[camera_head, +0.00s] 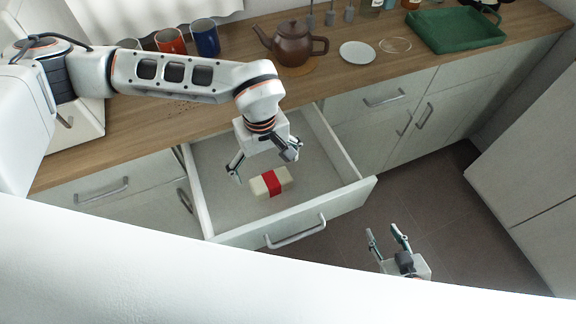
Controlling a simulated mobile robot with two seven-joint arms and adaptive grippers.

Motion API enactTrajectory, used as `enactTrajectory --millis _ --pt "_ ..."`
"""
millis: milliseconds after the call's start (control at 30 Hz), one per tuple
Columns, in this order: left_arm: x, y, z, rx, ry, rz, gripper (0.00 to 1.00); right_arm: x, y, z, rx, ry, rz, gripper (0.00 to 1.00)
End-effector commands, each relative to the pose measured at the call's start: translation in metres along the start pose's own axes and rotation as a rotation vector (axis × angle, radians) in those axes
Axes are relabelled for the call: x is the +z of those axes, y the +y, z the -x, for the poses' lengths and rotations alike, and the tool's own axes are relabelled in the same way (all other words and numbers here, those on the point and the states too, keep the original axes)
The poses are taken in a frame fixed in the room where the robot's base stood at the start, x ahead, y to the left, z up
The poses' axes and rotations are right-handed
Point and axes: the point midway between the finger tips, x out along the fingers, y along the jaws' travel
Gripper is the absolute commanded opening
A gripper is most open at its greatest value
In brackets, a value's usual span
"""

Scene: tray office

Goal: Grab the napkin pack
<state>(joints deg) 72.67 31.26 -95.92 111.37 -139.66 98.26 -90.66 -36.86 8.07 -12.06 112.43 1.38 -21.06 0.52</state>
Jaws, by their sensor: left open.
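The napkin pack (258,187), cream with a red band around its middle, lies on the bottom of an open drawer (215,213) near its front wall. My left gripper (264,177) reaches down into the drawer from above. It is open, with its fingers spread just above and behind the pack, and nothing shows between them. I cannot tell whether a finger touches the pack. My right gripper (389,238) is low in front of the cabinets, with its fingers apart and empty.
The wooden counter (150,117) behind holds a brown teapot (292,42), several mugs, a white plate (357,52) and a green tray (455,30). The drawer's side walls and front panel stand around the pack. The floor at right is clear.

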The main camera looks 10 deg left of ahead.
Motion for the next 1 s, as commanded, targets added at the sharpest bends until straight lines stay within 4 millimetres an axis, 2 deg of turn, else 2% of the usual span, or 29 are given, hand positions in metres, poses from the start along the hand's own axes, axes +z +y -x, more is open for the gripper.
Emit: enactTrajectory --millis 233,533,800,1000 --pt "0.001 -0.001 -0.011 -0.002 -0.002 0.001 0.96 0.003 -0.002 0.000 -0.002 -0.004 -0.001 0.40" --pt "0.002 -0.001 -0.039 -0.003 -0.003 0.001 0.96 0.002 -0.003 0.003 -0.004 -0.006 -0.002 0.40" --pt "0.004 0.000 -0.074 -0.001 -0.002 0.001 0.96 -0.002 -0.002 0.005 -0.004 -0.005 -0.002 0.40" --pt "0.003 0.000 -0.081 -0.001 -0.001 0.000 0.96 -0.002 -0.002 0.005 -0.004 -0.004 -0.002 0.40"
